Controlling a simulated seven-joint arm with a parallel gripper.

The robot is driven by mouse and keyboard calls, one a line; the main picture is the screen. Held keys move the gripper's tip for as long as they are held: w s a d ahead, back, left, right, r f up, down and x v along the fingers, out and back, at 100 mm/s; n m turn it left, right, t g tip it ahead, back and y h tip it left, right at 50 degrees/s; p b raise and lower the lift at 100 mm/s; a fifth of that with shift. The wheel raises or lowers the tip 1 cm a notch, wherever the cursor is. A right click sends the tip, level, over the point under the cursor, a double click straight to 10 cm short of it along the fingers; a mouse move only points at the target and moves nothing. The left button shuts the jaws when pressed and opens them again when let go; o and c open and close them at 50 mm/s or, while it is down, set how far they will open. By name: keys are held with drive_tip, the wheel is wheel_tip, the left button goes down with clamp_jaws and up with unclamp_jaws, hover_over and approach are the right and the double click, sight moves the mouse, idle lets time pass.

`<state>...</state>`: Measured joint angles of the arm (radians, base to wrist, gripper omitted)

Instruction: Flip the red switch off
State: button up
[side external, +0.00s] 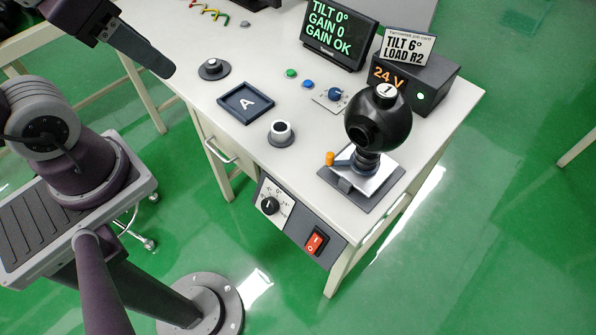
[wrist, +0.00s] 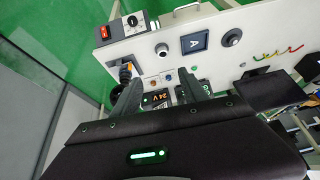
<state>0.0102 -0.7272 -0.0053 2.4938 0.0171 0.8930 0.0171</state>
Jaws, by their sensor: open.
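The red switch (side external: 314,243) is a rocker in a black frame on the grey control panel (side external: 296,228) at the table's front edge. It also shows at the upper left of the wrist view (wrist: 104,32). A white mark shows on it; I cannot tell which side is pressed. My gripper (side external: 165,70) is at the upper left of the side external view, above the table and well apart from the switch. In the wrist view my gripper (wrist: 160,84) has its two fingers spread, with nothing held between them.
A black knob (side external: 269,205) sits on the same panel, left of the switch. Above the panel stands a black ball-shaped camera (side external: 378,122) on a gimbal mount with an orange-tipped lever (side external: 330,158). A 24 V box (side external: 418,85) and display (side external: 340,32) stand behind. Floor before the panel is clear.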

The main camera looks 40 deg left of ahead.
drive_tip(key=w+f+m, duration=0.1)
drive_tip(key=w+m, duration=0.1)
drive_tip(key=m, duration=0.1)
drive_tip(key=w+d+f+m+g+y, duration=0.1)
drive_tip(key=w+m, duration=0.1)
drive_tip(key=m, duration=0.1)
drive_tip(key=w+d+f+m, duration=0.1)
drive_tip(key=w+f+m, duration=0.1)
drive_tip(key=m, duration=0.1)
drive_tip(key=shift+w+y, duration=0.3)
clamp_jaws()
drive_tip(key=w+d+f+m+g+h, duration=0.1)
drive_tip(key=w+d+f+m+g, duration=0.1)
drive_tip(key=d+f+m, duration=1.55)
drive_tip(key=s+d+f+m+g, duration=0.1)
drive_tip(key=s+d+f+m, duration=0.3)
drive_tip(key=s+f+m, duration=0.2)
wheel_tip(320, 180, down, 3)
drive_tip(key=m, duration=0.3)
drive_tip(key=shift+r+g+h, duration=0.15)
drive_tip(key=shift+g+h, duration=0.15)
